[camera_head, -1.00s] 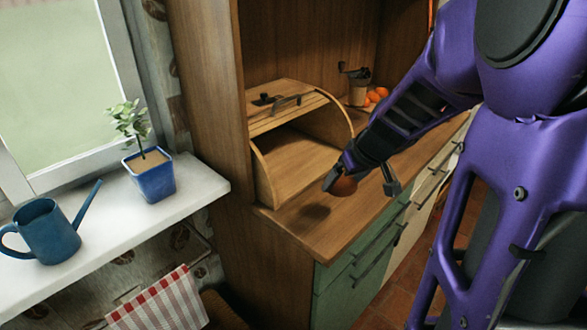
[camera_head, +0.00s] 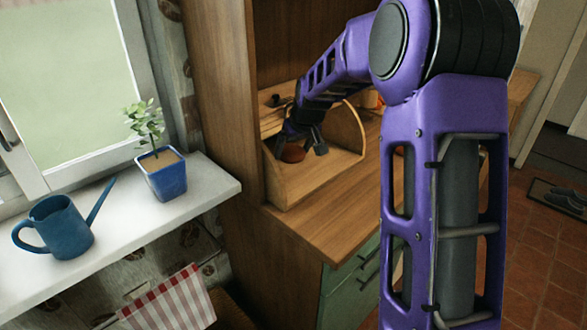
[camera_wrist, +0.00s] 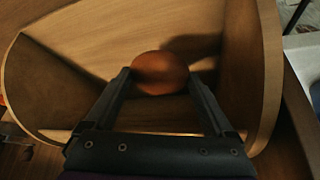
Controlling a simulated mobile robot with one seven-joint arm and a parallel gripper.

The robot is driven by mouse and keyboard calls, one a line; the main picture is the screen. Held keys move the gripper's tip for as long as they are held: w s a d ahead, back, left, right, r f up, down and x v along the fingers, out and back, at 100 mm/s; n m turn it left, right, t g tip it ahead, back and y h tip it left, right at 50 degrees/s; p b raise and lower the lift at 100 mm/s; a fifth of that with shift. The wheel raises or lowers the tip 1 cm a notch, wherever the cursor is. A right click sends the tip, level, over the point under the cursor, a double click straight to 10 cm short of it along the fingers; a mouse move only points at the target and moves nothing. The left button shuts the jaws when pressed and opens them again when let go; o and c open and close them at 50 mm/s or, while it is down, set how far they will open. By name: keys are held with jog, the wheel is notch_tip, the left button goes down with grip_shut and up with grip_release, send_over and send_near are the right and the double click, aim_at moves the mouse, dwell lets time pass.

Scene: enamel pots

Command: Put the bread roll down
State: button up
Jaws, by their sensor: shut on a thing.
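The bread roll (camera_wrist: 160,72) is round and orange-brown. In the wrist view it sits between the two fingertips of my gripper (camera_wrist: 160,88), which is shut on it. In the head view the roll (camera_head: 292,154) and my gripper (camera_head: 297,145) are at the open front of the wooden bread box (camera_head: 310,180), between its curved side walls. The wrist view shows the box's wooden interior (camera_wrist: 90,40) behind the roll and a dark shadow to its right. I cannot tell whether the roll touches the box floor.
The wooden counter (camera_head: 320,232) in front of the bread box is clear. A white windowsill (camera_head: 120,232) at the left holds a blue watering can (camera_head: 58,228) and a potted plant (camera_head: 162,178).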

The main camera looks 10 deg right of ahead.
aim_at(291, 175)
notch_tip(291, 175, down, 6)
jog(key=shift+s+d+f+b, duration=0.1)
jog(key=shift+d+f+b, duration=0.05)
jog(key=shift+b, duration=0.3)
jog(key=shift+f, duration=0.15)
jog(key=o, duration=1.2)
jog(key=shift+r, duration=0.35)
jog(key=p+v, duration=0.1)
jog(key=v, duration=1)
jog(key=shift+r, duration=0.15)
jog(key=shift+s+r, duration=0.1)
